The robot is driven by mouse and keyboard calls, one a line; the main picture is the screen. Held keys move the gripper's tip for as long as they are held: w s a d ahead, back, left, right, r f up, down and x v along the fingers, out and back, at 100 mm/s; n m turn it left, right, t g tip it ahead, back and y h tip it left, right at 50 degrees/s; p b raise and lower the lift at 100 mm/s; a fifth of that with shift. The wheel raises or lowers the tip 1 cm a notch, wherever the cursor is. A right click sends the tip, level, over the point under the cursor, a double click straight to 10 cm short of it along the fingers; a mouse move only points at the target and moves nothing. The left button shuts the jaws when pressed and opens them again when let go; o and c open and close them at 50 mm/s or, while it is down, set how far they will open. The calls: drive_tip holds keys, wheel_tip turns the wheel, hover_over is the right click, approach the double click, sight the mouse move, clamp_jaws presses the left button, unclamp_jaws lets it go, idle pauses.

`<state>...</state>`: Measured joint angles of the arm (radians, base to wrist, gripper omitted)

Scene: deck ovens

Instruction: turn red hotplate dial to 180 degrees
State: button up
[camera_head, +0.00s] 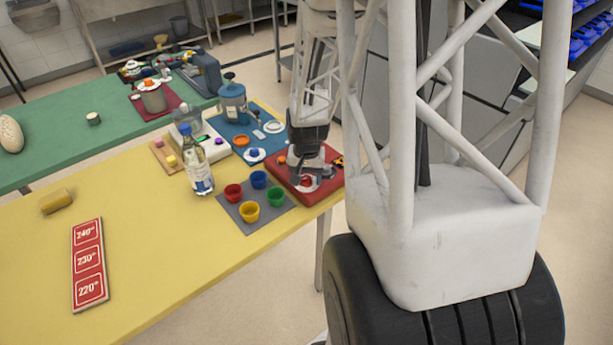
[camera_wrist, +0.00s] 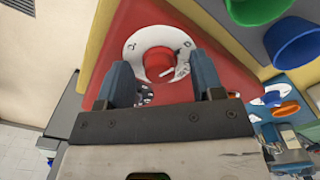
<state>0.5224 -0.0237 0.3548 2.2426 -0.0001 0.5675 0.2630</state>
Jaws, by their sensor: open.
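The red hotplate (camera_head: 326,182) sits at the right end of the yellow table, and its red body (camera_wrist: 125,22) fills the middle of the wrist view. Its round red dial (camera_wrist: 160,58) has a white pointer mark and sits on a white dial plate with markings. The degree figures are too small to read. My gripper (camera_wrist: 165,80) is open, with one blue-grey finger on each side of the dial's near edge; I cannot tell whether either finger touches it. In the head view my gripper (camera_head: 308,176) is over the hotplate and hides most of the dial.
Red, yellow, blue and green cups (camera_head: 249,211) stand on a grey mat left of the hotplate. A clear bottle (camera_head: 197,165) stands behind them. A blue mat (camera_head: 262,112) with a blue canister (camera_head: 232,100) lies farther back.

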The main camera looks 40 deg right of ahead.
drive_tip(key=shift+c, duration=0.4)
drive_tip(key=c, duration=0.8)
drive_tip(key=shift+c, duration=0.2)
drive_tip(key=shift+m, duration=0.4)
drive_tip(key=m, duration=0.9)
drive_tip(key=shift+m, duration=2.2)
